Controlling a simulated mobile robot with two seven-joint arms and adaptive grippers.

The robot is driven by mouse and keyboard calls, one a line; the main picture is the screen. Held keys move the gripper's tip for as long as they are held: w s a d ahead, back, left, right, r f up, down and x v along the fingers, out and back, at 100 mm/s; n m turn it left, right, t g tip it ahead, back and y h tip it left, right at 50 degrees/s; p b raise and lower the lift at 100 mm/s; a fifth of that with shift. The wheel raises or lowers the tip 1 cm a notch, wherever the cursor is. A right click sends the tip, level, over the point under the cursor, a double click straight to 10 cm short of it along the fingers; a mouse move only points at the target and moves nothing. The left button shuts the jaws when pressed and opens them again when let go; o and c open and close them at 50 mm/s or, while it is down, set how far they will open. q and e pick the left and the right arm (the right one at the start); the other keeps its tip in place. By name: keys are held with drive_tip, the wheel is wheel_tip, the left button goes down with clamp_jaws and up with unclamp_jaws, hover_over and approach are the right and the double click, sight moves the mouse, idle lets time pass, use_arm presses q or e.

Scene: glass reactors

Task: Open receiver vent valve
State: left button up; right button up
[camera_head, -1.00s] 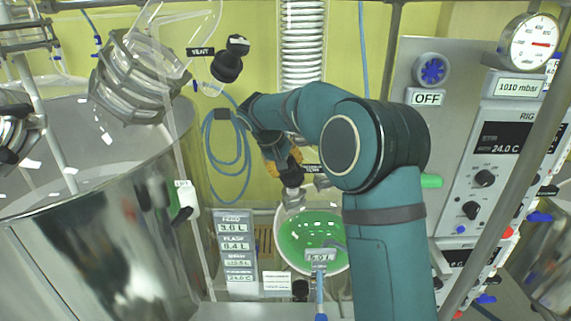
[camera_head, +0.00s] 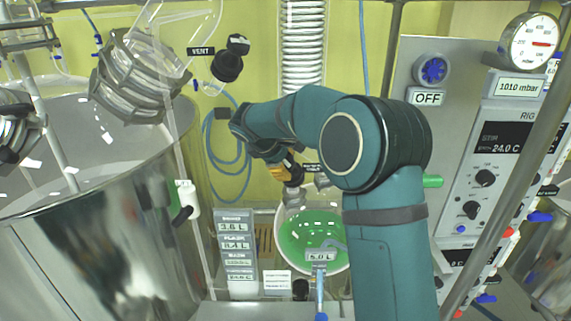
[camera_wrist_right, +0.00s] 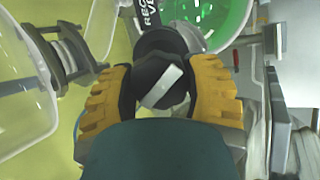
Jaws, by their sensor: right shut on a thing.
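The receiver vent valve's black knob (camera_wrist_right: 162,82) has a pale bar across its face and fills the middle of the right wrist view. A black label (camera_wrist_right: 148,14), partly cut off, reads "RECEIVER VE…" beside it. My right gripper (camera_wrist_right: 160,95) has its yellow fingers on both sides of the knob, shut on it. In the head view my right gripper (camera_head: 285,172) is just above the receiver vessel (camera_head: 312,238) with green liquid, and my arm hides most of the valve. My left gripper is in neither view.
Another black knob (camera_head: 228,66) with a "VENT" label (camera_head: 200,51) is at upper left. A large steel vessel (camera_head: 110,240) stands at left. The control panel (camera_head: 420,70) is at right. A blue hose (camera_head: 225,160) hangs on the yellow wall.

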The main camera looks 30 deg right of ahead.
drive_tip(key=n, duration=0.3)
drive_tip(key=n+t, duration=0.1)
drive_tip(key=n, duration=0.3)
drive_tip(key=shift+h, duration=0.3)
drive_tip(key=n, duration=0.4)
drive_tip(key=shift+s+t, duration=0.1)
drive_tip(key=shift+t, duration=0.3)
drive_tip(key=n, duration=0.5)
drive_tip(key=shift+t, duration=0.3)
drive_tip(key=n, duration=0.3)
drive_tip(key=shift+n+t+y, duration=0.3)
drive_tip(key=shift+n+y, duration=0.1)
drive_tip(key=n, duration=0.3)
drive_tip(key=shift+n, duration=0.4)
drive_tip(key=n+y, duration=0.1)
drive_tip(key=n, duration=0.3)
drive_tip(key=shift+d+n, duration=0.1)
drive_tip(key=shift+n, duration=0.2)
drive_tip(key=shift+n+y, duration=0.3)
drive_tip(key=shift+n, duration=0.9)
drive_tip(key=shift+n, duration=0.3)
